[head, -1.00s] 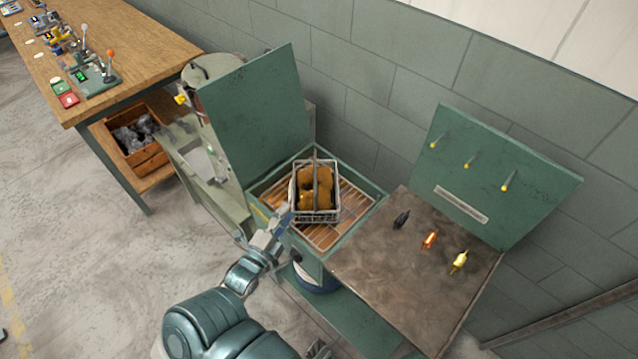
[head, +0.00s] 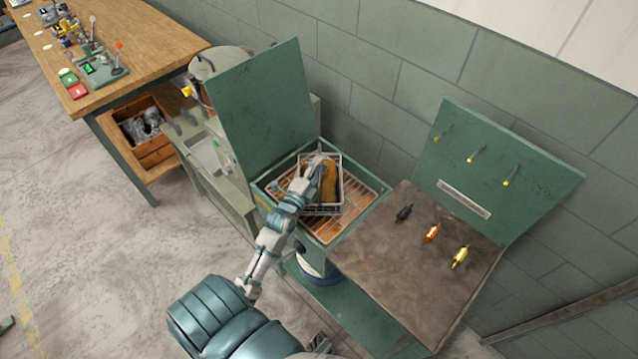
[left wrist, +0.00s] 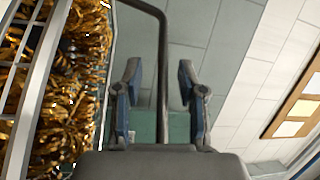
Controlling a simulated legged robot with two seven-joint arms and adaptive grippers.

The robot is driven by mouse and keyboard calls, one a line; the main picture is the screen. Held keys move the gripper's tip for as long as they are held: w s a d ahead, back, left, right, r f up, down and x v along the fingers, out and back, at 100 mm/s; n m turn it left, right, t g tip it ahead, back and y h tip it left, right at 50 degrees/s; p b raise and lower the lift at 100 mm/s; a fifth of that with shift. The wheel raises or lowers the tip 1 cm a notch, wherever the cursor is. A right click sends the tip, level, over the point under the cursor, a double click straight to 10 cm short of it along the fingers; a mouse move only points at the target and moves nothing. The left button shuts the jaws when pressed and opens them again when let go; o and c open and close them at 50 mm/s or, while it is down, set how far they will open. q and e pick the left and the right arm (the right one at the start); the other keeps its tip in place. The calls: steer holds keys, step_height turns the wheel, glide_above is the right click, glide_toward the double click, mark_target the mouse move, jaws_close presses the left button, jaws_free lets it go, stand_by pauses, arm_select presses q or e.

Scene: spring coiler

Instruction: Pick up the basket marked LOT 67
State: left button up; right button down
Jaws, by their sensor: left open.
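A wire basket (head: 337,207) holding golden-brown coiled pieces sits on the slatted rack inside the open green bin. It also shows at the left of the left wrist view (left wrist: 40,95), full of shiny golden coils. No lot marking is readable. My left gripper (head: 314,168) is over the basket and hides part of it. In the left wrist view the two fingers of my left gripper (left wrist: 161,90) are apart. The dark basket handle (left wrist: 163,60) runs up between them, and I see no finger pressed on it. My right gripper is not clearly seen.
The green bin's raised lid (head: 262,105) stands left of the basket. A brown-topped bench (head: 400,270) with black, orange and yellow plugs lies to the right, before a green pegged panel (head: 500,165). A wooden workbench (head: 150,50) is at upper left.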

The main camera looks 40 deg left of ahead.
arm_select(q)
steer(key=shift+w+d, duration=0.1)
steer(key=shift+w, duration=0.05)
steer(key=shift+d+r, duration=0.1)
steer(key=shift+c, duration=0.2)
jaws_close()
